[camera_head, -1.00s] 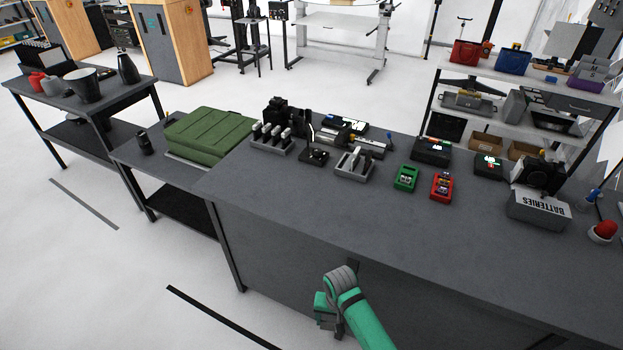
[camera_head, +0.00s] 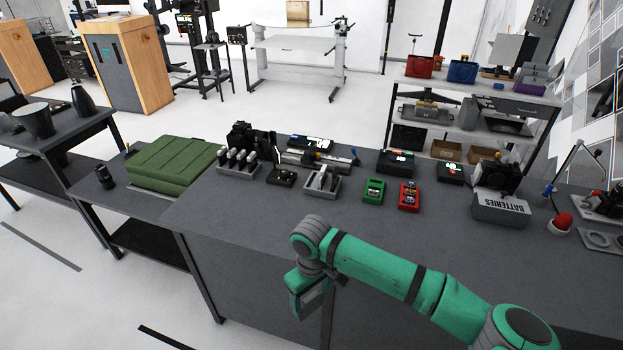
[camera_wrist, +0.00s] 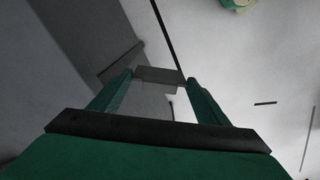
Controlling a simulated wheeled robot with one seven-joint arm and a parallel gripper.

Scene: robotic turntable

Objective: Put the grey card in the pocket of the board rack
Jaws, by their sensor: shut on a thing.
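My gripper (camera_head: 303,304) hangs in front of the dark workbench's front side, below the top's edge. In the wrist view its two green fingers (camera_wrist: 159,78) are shut on a small flat grey card (camera_wrist: 157,74), which spans the gap between the fingertips. The card is hard to make out in the head view. A grey holder with upright parts (camera_head: 322,184) stands on the bench top, and a dark rack with several upright light pieces (camera_head: 238,163) is to its left. I cannot tell for sure which is the board rack. My gripper is apart from both.
The workbench top (camera_head: 235,207) is clear along its front. A green box (camera_head: 376,190), a red box (camera_head: 409,197) and a grey batteries bin (camera_head: 500,209) stand right of the holders. A green case (camera_head: 175,163) lies on a lower table at left.

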